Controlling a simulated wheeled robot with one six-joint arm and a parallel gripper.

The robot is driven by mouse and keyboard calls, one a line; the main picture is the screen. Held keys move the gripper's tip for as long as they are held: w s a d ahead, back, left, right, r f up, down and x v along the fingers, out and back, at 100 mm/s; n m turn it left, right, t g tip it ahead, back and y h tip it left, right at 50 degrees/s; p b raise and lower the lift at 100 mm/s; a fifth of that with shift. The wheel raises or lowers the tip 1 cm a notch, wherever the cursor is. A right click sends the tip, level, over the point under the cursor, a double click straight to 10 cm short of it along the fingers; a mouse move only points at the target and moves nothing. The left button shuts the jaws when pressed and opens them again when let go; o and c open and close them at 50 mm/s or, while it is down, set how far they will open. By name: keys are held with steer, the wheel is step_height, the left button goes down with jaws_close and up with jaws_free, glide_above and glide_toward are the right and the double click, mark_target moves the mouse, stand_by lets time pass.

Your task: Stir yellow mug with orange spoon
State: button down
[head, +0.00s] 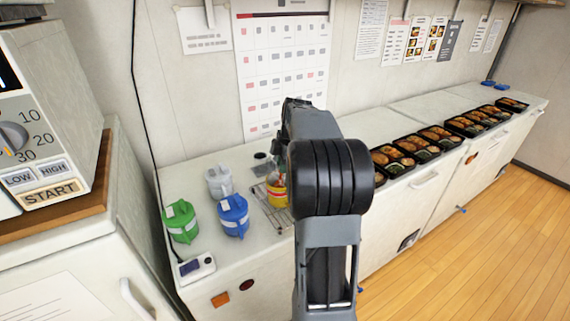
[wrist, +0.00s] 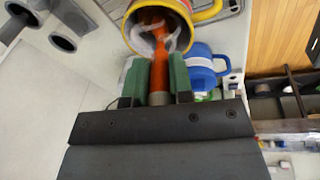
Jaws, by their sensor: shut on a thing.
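The yellow mug (head: 277,192) stands on a wire rack on the white counter, partly hidden by my arm in the head view. In the wrist view the mug (wrist: 206,10) is at the top, with its opening toward the camera and a whitish swirl inside. My gripper (wrist: 160,80) is shut on the handle of the orange spoon (wrist: 160,66). The spoon's far end reaches into the mug's opening. Whether it touches the mug's wall or bottom I cannot tell.
A blue jug (head: 233,215), a green jug (head: 181,221) and a pale grey jug (head: 219,181) stand left of the mug. The rack (head: 270,215) lies under it. Several bento trays (head: 391,161) line the counter to the right. A microwave (head: 40,110) stands at the left.

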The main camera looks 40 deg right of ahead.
steer(key=shift+r, duration=0.15)
steer(key=shift+s+d+r+p, duration=0.1)
steer(key=shift+s+r+p, duration=0.1)
steer(key=shift+r+p, duration=0.6)
steer(key=shift+s+d+r+p, duration=0.15)
steer(key=shift+r+p, duration=0.4)
steer(key=shift+r, duration=0.5)
steer(key=shift+s+r+p, duration=0.2)
steer(key=shift+r+p, duration=0.5)
steer(key=shift+r, duration=0.2)
steer(key=shift+r+p, duration=1.95)
steer(key=shift+r, duration=0.55)
